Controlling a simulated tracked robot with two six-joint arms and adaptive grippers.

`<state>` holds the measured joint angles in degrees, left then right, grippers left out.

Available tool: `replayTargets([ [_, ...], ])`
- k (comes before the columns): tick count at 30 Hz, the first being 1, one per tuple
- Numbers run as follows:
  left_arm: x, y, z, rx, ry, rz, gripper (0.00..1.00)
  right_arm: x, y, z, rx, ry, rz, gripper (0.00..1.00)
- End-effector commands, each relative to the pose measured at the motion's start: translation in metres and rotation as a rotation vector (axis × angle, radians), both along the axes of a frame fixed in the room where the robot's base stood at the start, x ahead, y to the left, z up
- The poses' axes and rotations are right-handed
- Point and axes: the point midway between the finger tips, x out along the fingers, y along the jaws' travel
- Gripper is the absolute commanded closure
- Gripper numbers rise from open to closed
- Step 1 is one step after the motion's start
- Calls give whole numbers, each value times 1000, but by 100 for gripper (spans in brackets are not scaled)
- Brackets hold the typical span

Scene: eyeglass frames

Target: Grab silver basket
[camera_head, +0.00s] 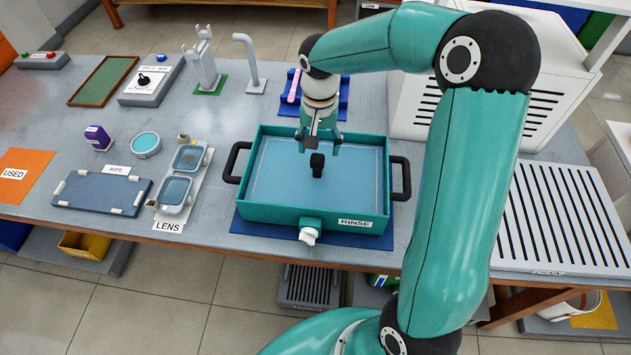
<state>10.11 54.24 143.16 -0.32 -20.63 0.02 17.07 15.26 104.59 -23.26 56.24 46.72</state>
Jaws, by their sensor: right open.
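My right gripper (320,148) is open, pointing down over the teal rinse tub (264,212). A small black upright grip (317,166) stands in the middle of the tub, just below and between the fingertips. I cannot tell whether the fingers touch it. The tub holds pale blue water, with a thin pale outline (254,190) along its inner edge. No silver basket can be made out clearly; one may lie under the water with the black grip on it. My left gripper is not in view.
The tub has black side handles and a white tap (309,236) in front. Left of it are two lens cups (174,191), a blue-grey mat (103,192) and a round teal dish (145,144). A white slatted box (430,110) and a drain rack (560,220) stand right.

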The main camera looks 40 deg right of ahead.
Motion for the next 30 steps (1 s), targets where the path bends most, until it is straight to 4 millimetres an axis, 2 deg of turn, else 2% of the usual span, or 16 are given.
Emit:
replayTargets([
  [9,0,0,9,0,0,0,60,-3,5,-41,2,4,0,35],
  [18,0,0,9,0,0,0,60,-2,5,-48,1,1,-1,35],
  [20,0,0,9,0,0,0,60,-2,5,-48,1,1,-1,44],
  [30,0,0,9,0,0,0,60,-2,5,-47,1,1,-1,100],
])
